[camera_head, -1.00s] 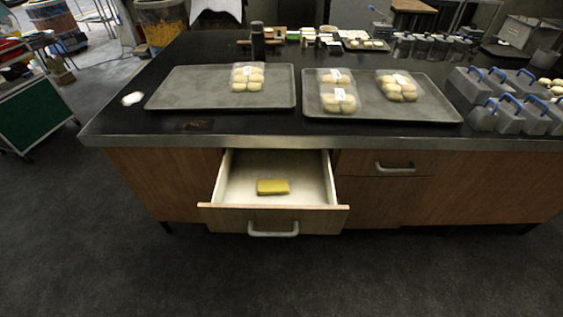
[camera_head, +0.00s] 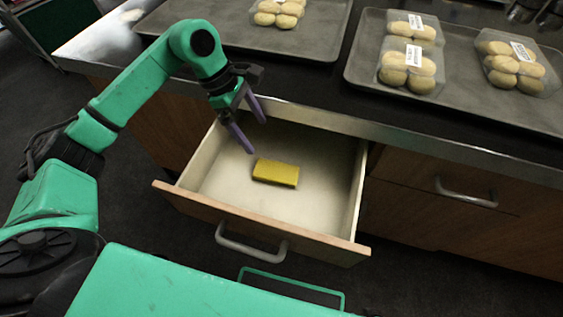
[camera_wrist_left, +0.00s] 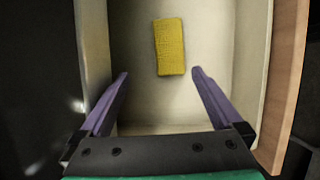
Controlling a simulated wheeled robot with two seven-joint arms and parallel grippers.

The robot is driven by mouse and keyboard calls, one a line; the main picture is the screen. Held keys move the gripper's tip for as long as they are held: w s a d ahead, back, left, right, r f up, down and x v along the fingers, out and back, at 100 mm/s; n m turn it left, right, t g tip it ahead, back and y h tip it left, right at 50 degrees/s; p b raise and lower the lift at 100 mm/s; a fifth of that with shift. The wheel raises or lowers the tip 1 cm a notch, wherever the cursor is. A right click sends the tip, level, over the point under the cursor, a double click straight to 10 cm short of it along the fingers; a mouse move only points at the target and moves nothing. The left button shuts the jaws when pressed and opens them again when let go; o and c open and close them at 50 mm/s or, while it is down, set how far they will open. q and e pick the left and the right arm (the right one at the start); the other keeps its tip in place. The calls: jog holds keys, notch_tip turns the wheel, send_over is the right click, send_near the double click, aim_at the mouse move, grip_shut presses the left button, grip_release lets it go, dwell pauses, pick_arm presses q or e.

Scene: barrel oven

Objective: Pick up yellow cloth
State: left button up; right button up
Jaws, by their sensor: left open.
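The yellow cloth (camera_head: 276,173) is a small folded block lying flat on the floor of the open drawer (camera_head: 225,168). My left gripper (camera_head: 257,134) is open and empty, with purple fingers, above the left back part of the drawer, up and to the left of the cloth in the head view. In the left wrist view, the cloth (camera_wrist_left: 169,47) lies beyond the fingertips of the left gripper (camera_wrist_left: 158,75), roughly in line with the gap between them. The fingers do not touch it. My right gripper is not in view.
The drawer front (camera_head: 262,225) with its metal handle (camera_head: 250,243) is pulled out. The counter edge (camera_head: 330,120) runs just behind the drawer. Trays (camera_head: 300,38) with packs of buns (camera_head: 410,67) stand on the counter. A closed drawer with a handle (camera_head: 466,194) is at right.

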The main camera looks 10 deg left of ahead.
pick_arm(q)
send_near(276, 170)
jog(key=shift+s+d+f, duration=0.1)
jog(key=shift+d+f, duration=0.35)
jog(key=shift+f, duration=0.2)
jog(key=p+x, duration=0.1)
jog(key=x, duration=0.5)
jog(key=shift+f, duration=0.6)
jog(key=shift+c, duration=0.3)
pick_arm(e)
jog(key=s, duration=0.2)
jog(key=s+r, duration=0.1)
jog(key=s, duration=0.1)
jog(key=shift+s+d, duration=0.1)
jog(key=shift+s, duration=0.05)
